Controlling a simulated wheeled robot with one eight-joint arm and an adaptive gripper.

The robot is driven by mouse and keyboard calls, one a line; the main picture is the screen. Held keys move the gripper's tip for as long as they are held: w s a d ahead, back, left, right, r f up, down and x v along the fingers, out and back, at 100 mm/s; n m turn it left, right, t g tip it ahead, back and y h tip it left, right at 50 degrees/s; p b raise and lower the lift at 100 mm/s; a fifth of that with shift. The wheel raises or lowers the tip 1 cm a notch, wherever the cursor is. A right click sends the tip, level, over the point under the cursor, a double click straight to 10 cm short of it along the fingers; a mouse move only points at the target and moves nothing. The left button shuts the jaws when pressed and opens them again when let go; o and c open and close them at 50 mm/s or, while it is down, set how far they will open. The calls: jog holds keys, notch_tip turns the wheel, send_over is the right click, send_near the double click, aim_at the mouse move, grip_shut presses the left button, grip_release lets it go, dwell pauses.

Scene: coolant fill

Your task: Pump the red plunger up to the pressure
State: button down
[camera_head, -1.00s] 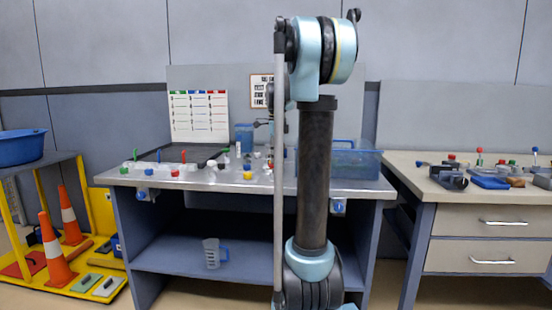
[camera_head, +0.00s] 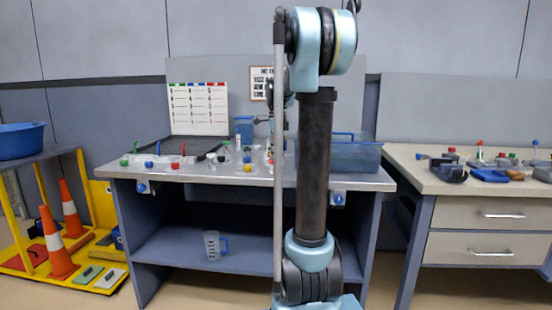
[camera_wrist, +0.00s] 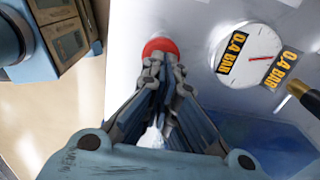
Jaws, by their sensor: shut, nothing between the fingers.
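The red plunger knob (camera_wrist: 160,46) shows in the wrist view at the top centre, on a pale grey surface. My gripper (camera_wrist: 162,68) is shut and empty, with its fingertips right at the knob's lower edge in the picture. I cannot tell whether they touch it. The round white gauge (camera_wrist: 247,55) is to the right of the knob, with a thin red needle and a yellow "0.4 BAR" label. The needle's exact reading is too small to tell. In the head view my arm hides part of the bench, and I cannot make out the plunger there.
A brass-coloured fitting (camera_wrist: 303,90) is right of the gauge. The metal bench (camera_head: 345,183) carries small coloured parts and a blue bin (camera_head: 352,155). A measuring jug (camera_head: 212,245) stands on its lower shelf. A second bench (camera_head: 480,200) is at right, a yellow cart with cones (camera_head: 57,245) at left.

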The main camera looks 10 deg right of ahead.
notch_tip(320, 180, up, 13)
dwell(0.4)
dwell(1.5)
notch_tip(320, 180, up, 3)
jog(key=shift+f, duration=0.1)
dwell(0.4)
notch_tip(320, 180, down, 14)
dwell(0.7)
